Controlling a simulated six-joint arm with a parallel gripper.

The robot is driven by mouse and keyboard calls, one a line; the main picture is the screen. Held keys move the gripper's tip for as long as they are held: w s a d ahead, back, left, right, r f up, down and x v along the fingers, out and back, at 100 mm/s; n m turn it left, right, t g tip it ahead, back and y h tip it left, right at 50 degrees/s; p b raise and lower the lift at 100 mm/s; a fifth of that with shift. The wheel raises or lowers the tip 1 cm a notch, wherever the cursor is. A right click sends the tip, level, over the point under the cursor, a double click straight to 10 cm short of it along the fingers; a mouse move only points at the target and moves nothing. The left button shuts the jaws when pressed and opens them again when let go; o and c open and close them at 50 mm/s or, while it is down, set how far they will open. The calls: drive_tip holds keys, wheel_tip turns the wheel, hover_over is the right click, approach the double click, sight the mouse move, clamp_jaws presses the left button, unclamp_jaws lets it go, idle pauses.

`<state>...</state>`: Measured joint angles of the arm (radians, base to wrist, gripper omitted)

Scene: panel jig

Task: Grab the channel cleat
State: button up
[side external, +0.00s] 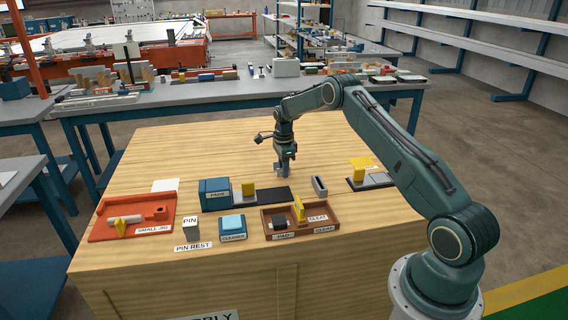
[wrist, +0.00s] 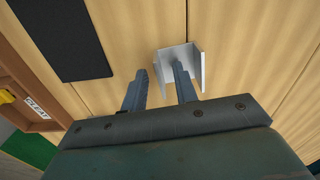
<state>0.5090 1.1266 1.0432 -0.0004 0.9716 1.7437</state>
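The channel cleat is most likely the small pale grey U-shaped channel (side external: 319,185) standing on the wooden table, right of the dark strip. In the wrist view the channel (wrist: 195,67) shows its open side toward my gripper. My gripper (side external: 283,170) points down, left of and behind the channel in the side view. In the wrist view its fingers (wrist: 160,72) are apart with nothing between them. The right fingertip overlaps the channel's opening in the picture; I cannot tell whether it is inside or above it. The left finger is outside the channel.
A brown tray (side external: 270,237) with cleat labels, a dark block and a yellow piece lies in front. A dark strip (side external: 270,196) with a blue box (side external: 215,194) is to the left. An orange jig (side external: 100,230) sits far left. A yellow piece on a grey plate (side external: 378,181) is right. The table behind is clear.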

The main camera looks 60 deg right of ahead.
drive_tip(key=shift+f, duration=0.15)
idle(0.3)
clamp_jaws()
wheel_tip(320, 180, up, 20)
idle(0.9)
idle(0.4)
